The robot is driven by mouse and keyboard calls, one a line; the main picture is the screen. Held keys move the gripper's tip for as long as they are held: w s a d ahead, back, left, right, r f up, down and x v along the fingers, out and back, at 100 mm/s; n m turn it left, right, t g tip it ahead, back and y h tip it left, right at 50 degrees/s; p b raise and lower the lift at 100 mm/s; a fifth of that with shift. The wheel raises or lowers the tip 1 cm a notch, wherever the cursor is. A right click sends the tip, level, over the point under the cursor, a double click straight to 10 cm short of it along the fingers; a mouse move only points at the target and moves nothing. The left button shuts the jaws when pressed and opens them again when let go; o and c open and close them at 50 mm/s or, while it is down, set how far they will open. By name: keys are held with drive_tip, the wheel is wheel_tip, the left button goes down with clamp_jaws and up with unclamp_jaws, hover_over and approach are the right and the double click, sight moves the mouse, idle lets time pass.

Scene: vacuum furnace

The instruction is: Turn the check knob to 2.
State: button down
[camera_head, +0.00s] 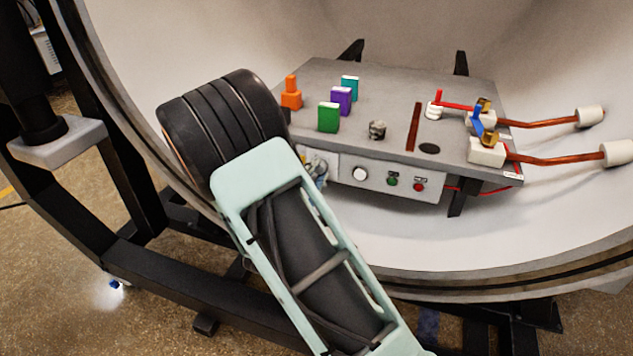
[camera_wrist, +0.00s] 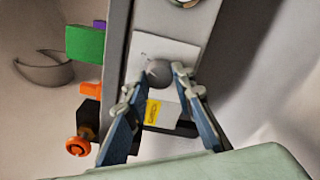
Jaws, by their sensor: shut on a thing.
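The grey round check knob (camera_wrist: 158,72) sits on a white plate (camera_wrist: 172,50) on the front panel, in the wrist view. My gripper (camera_wrist: 157,82) is shut on this knob, with one blue finger at each side of it. In the head view my gripper (camera_head: 318,168) is at the left end of the control box front (camera_head: 345,167), and the knob is hidden there. The knob's pointer and scale marks are too small to read. A yellow label (camera_wrist: 152,112) lies below the knob in the wrist view.
Right of my gripper, the panel has a white round knob (camera_head: 360,174), a green button (camera_head: 392,181) and a red button (camera_head: 419,187). Coloured blocks, including a green one (camera_head: 328,117), stand on the grey box top (camera_head: 385,90). The curved furnace wall (camera_head: 480,240) surrounds the box.

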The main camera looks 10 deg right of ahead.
drive_tip(key=shift+m+b, duration=0.75)
drive_tip(key=shift+m, duration=0.05)
drive_tip(key=c, duration=1.6)
unclamp_jaws()
drive_tip(key=v, duration=1.2)
drive_tip(key=shift+r, duration=0.1)
